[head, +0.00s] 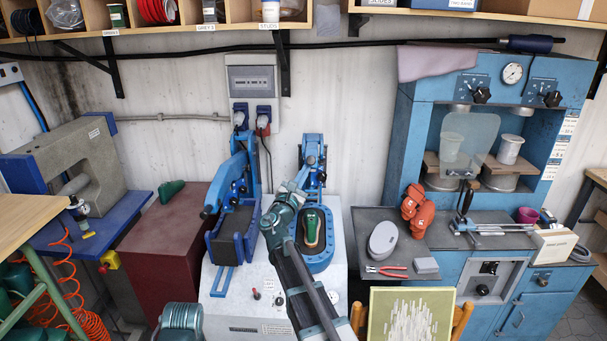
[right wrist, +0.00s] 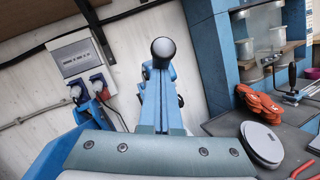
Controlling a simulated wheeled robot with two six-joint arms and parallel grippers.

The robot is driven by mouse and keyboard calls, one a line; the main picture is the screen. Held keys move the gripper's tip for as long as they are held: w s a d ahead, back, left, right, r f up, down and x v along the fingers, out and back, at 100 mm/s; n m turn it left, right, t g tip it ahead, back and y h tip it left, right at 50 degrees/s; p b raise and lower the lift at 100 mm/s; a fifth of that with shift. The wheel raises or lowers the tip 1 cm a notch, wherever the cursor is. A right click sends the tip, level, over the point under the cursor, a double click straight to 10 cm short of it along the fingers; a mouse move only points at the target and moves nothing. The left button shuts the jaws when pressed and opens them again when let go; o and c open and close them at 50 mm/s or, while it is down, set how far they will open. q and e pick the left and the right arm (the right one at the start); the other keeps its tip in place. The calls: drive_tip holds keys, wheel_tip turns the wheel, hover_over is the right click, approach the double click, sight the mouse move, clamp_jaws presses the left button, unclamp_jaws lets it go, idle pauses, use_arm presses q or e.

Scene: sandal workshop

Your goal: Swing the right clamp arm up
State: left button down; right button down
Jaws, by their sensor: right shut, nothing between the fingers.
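The right clamp arm (head: 313,150) is blue and stands up at the back of the right press station in the head view. In the right wrist view the clamp arm (right wrist: 161,105) rises ahead, with a dark round knob (right wrist: 163,48) at its top. Below it, a green and tan sandal piece (head: 313,230) lies uncovered on the blue right bed (head: 319,264). My right gripper (head: 297,186) is shut and empty, just left of and in front of the clamp arm; I cannot tell whether they touch. My left gripper is not in view.
The left clamp (head: 232,185), also blue, stands close on the left. The pale machine top (head: 270,290) carries both stations. A power box (head: 252,80) hangs behind.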

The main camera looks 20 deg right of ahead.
drive_tip(key=shift+r, duration=0.15)
drive_tip(key=w+d+r+p, duration=0.2)
drive_tip(key=w+r+p, duration=0.3)
drive_tip(key=r+p, duration=0.4)
drive_tip(key=w+d+r+p, duration=0.3)
drive_tip(key=w+r+p, duration=0.2)
drive_tip(key=r+p, duration=0.5)
drive_tip(key=shift+w+d, duration=0.15)
drive_tip(key=shift+w, duration=0.25)
drive_tip(key=a+r+v, duration=0.1)
drive_tip(key=r+v, duration=0.1)
drive_tip(key=v, duration=1.1)
drive_tip(key=shift+b, duration=0.4)
